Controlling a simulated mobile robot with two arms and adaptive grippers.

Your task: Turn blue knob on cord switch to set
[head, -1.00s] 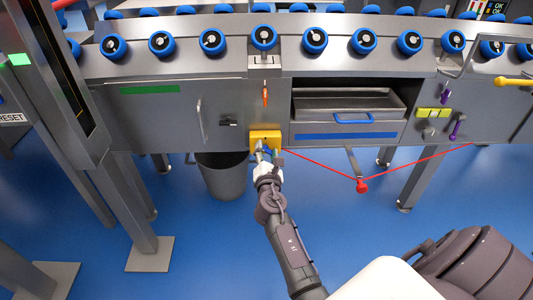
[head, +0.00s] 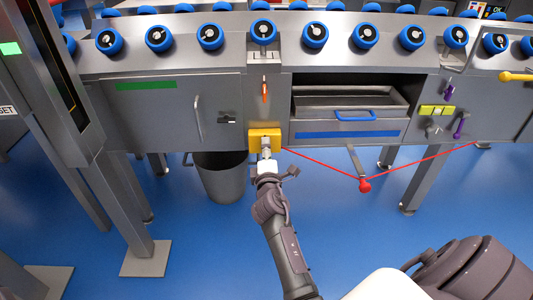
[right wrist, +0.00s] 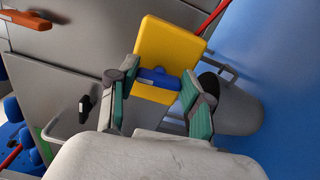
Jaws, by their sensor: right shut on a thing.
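The yellow cord switch box (head: 265,138) is on the machine's lower front, right of the bin. It also shows in the right wrist view (right wrist: 168,45), where its blue knob (right wrist: 157,77) is a short bar with a small pale mark at one end. My right gripper (head: 266,153) is at the front of the box. In the wrist view its green-padded fingers (right wrist: 158,86) stand on either side of the knob, shut on it. In the head view the gripper hides the knob. A red cord (head: 320,165) runs from the box to the right. My left gripper is not in view.
A grey bin (head: 220,178) stands under the machine, left of the box. An orange handle (head: 265,90) is above the box. A drawer with a blue handle (head: 355,116) is to the right. A red cord weight (head: 365,185) hangs below it.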

